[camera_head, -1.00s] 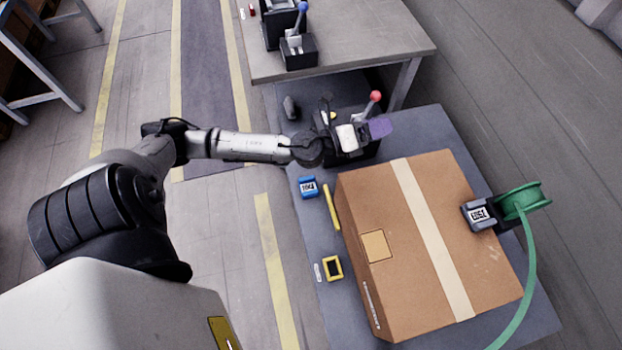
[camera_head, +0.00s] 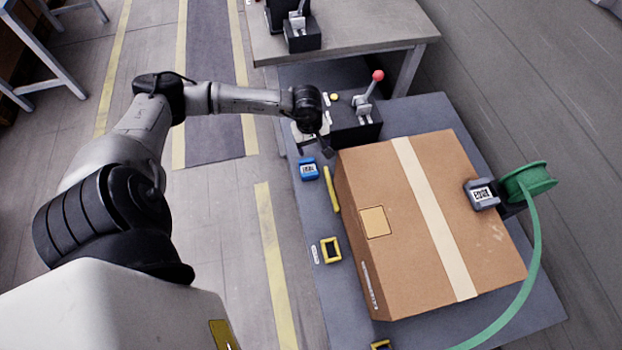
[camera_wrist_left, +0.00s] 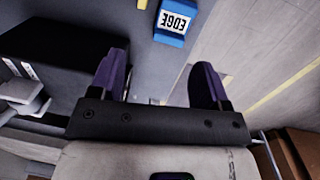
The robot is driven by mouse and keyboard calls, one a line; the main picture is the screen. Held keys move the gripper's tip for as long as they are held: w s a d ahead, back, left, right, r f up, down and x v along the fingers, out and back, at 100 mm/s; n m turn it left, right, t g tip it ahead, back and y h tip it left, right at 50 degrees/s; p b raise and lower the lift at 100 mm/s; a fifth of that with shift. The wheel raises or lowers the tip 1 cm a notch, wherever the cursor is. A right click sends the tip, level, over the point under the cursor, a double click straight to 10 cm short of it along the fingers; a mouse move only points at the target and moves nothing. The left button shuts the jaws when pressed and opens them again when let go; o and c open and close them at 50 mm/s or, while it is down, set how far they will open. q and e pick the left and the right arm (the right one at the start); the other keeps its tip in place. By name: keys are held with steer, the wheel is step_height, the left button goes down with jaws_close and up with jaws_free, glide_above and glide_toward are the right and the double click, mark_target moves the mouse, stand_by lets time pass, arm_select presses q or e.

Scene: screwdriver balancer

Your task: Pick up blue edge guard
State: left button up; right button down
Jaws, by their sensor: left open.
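The blue edge guard (camera_head: 309,170) lies on the grey table near its left edge, left of the cardboard box, with a white label on it. In the left wrist view the blue edge guard (camera_wrist_left: 175,22) shows at the top, its label reading EDGE, beyond the fingertips. My left gripper (camera_wrist_left: 160,78) is open and empty, with two purple fingers apart. In the head view my left gripper (camera_head: 318,143) hangs just behind the guard, apart from it; its fingers are mostly hidden. My right gripper is not in view.
The cardboard box (camera_head: 430,220) fills much of the table. A black lever unit (camera_head: 352,120) with a red knob stands behind. A yellow bar (camera_head: 332,189) and yellow frame (camera_head: 331,250) lie beside the box. A green strap reel (camera_head: 528,180) and a dark edge guard (camera_head: 482,195) are at right.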

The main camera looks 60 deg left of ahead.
arm_select(q)
steer(key=b, duration=0.2)
glide_above(308, 166)
steer(key=shift+m+g+y, duration=0.4)
step_height(308, 166, down, 8)
steer(key=shift+s+d+f, duration=0.1)
steer(key=shift+f, duration=0.1)
steer(key=shift+f+b, duration=1.1)
steer(key=shift+f, duration=1.6)
steer(key=c, duration=0.7)
